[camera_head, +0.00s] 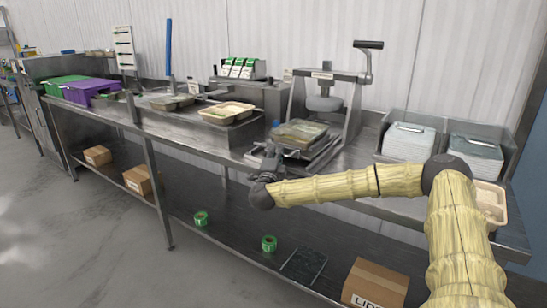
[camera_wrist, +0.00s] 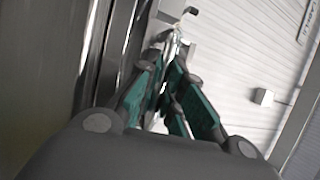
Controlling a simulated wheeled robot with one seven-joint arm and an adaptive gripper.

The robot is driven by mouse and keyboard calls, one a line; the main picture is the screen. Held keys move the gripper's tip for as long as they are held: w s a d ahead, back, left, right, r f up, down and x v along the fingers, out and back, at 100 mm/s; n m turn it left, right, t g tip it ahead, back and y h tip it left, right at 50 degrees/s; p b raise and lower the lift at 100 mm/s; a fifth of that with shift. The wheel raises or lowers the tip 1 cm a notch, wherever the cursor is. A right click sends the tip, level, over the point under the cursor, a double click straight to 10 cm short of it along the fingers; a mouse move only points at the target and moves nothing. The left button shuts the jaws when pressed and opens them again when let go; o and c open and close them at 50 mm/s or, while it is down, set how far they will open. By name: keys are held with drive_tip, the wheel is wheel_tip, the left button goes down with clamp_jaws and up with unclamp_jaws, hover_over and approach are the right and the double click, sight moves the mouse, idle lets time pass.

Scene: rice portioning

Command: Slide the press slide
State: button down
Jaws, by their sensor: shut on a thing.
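The press (camera_head: 325,88) stands on the steel counter with its crank handle at the upper right. Its slide (camera_head: 322,154) sticks out in front of the frame, with a covered tray (camera_head: 300,133) on it. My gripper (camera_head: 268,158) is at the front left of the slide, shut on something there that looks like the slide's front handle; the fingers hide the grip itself. In the wrist view my green-padded fingers (camera_wrist: 172,88) converge on a thin light part, but it is too small and blurred to make out well.
To the left, a tray (camera_head: 228,112) sits on a raised steel stand. Green and purple crates (camera_head: 92,91) stand far left. A cardboard box (camera_head: 375,284) is on the lower shelf.

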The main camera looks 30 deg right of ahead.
drive_tip(key=c, duration=1.8)
unclamp_jaws()
drive_tip(key=v, duration=1.2)
drive_tip(key=shift+f, duration=0.1)
